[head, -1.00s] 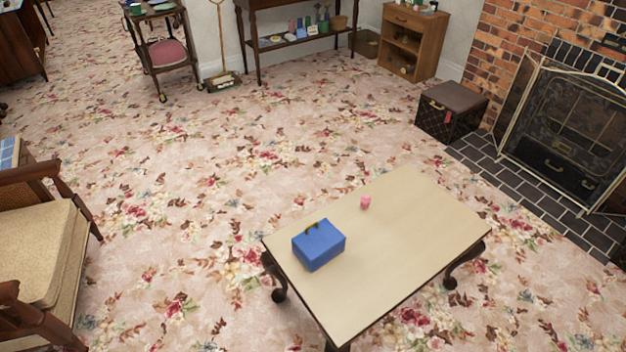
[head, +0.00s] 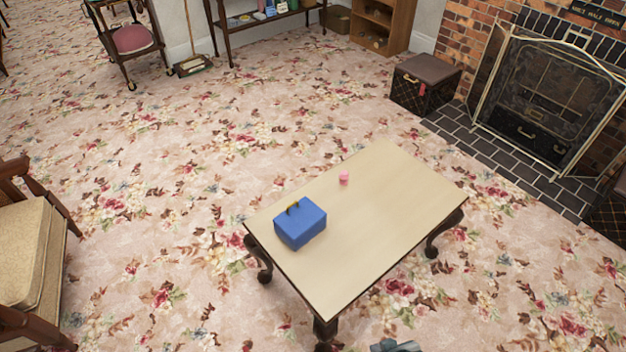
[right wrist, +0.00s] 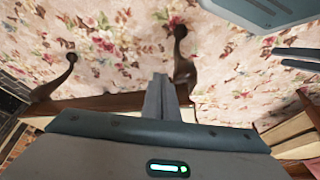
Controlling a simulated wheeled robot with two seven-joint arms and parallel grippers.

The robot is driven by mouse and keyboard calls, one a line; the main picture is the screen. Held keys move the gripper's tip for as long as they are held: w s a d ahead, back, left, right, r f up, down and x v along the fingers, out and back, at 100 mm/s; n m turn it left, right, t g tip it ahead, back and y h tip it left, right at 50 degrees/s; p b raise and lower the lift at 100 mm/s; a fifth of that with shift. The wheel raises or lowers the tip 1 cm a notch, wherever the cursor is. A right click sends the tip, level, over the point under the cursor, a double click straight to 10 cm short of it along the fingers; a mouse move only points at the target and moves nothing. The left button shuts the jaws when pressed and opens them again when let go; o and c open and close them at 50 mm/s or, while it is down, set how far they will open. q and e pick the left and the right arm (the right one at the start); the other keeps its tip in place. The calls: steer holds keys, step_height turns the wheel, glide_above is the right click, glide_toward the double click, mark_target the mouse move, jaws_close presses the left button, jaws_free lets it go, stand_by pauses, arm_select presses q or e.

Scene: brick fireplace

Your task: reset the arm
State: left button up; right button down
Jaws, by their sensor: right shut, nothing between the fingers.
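My right gripper (head: 395,346) just enters the bottom edge of the head view, below the table's near corner. In the right wrist view its fingers (right wrist: 162,98) are together, with nothing between them. Two dark prongs at the right edge of the right wrist view look like part of my left gripper (right wrist: 298,59); whether it is open or shut is unclear. The left gripper does not show in the head view.
A low table (head: 400,200) bears a blue box (head: 301,224) with a handle and a small pink object (head: 344,178). An armchair (head: 25,255) stands left. A dark chest (head: 424,84) and fireplace screen (head: 545,100) are back right. Patterned carpet between is clear.

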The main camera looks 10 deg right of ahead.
arm_select(q)
steer(key=shift+w+d, duration=0.1)
steer(key=shift+d, duration=0.2)
arm_select(e)
steer(key=s+a+f+t, duration=0.1)
steer(key=s+f, duration=0.1)
steer(key=f, duration=0.7)
steer(key=s+a+f+y, duration=0.1)
steer(key=s+f, duration=0.2)
steer(key=f, duration=0.7)
steer(key=shift+a+f+t, duration=0.25)
steer(key=shift+f+t, duration=0.05)
steer(key=shift+t, duration=0.1)
arm_select(q)
steer(key=shift+a, duration=0.15)
steer(key=shift+a, duration=0.65)
steer(key=c, duration=0.4)
steer(key=shift+d, duration=0.2)
arm_select(e)
steer(key=shift+w, duration=0.15)
